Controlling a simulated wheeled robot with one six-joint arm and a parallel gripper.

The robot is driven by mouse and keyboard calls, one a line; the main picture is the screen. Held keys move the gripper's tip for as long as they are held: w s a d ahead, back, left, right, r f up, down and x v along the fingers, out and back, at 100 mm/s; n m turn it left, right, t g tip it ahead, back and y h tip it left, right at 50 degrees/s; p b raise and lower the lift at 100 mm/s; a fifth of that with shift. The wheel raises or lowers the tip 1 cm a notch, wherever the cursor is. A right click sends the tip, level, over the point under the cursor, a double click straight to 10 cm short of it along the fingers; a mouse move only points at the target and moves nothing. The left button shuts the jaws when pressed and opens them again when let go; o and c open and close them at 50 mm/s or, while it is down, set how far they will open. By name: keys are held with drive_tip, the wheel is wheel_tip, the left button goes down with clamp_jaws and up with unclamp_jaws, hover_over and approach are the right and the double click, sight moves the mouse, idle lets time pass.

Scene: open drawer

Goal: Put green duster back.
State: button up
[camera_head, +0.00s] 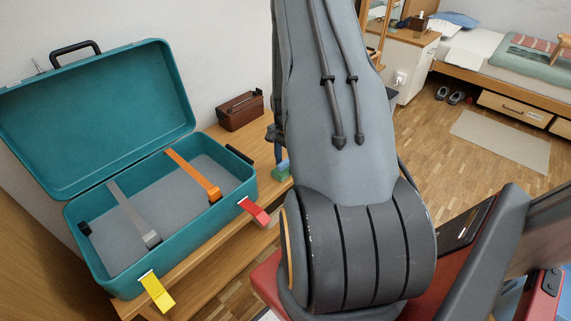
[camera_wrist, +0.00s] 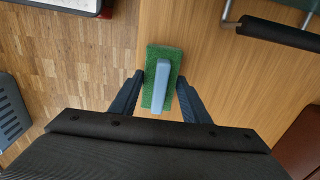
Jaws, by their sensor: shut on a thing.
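The green duster (camera_wrist: 151,93) has a green pad and a light blue-grey handle. In the wrist view it is between the two fingers of my gripper (camera_wrist: 159,82), which is shut on it. The wooden tabletop (camera_wrist: 215,100) is below it, near the table's left edge. I cannot tell whether the pad touches the wood. In the head view a small green part of the duster (camera_head: 282,176) shows beside my arm at the table's right edge. My arm hides most of the gripper there.
An open teal case (camera_head: 180,258) stands on the wooden table, with grey and orange straps and yellow and red latches. A brown box (camera_head: 240,111) sits behind it. In the wrist view a black handle (camera_wrist: 280,34) juts over the table at upper right. Wooden floor lies beyond.

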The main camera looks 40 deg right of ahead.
drive_tip(key=o, duration=0.9)
drive_tip(key=shift+f, duration=0.1)
wheel_tip(320, 180, up, 12)
drive_tip(key=s+a+r+n, duration=0.3)
drive_tip(key=a+r+n, duration=0.4)
drive_tip(key=a+r, duration=0.65)
drive_tip(key=s+a+r+n, duration=0.1)
drive_tip(key=s+a+n, duration=0.2)
drive_tip(key=s+a, duration=0.1)
drive_tip(key=s+a+r+n, duration=0.2)
drive_tip(key=s+a, duration=0.2)
drive_tip(key=a, duration=0.2)
drive_tip(key=s+a+r+n, duration=0.2)
drive_tip(key=s+a+n, duration=0.1)
drive_tip(key=s+a, duration=0.1)
drive_tip(key=shift+s+a+n, duration=0.1)
drive_tip(key=shift+a+n, duration=0.2)
drive_tip(key=shift+a, duration=0.5)
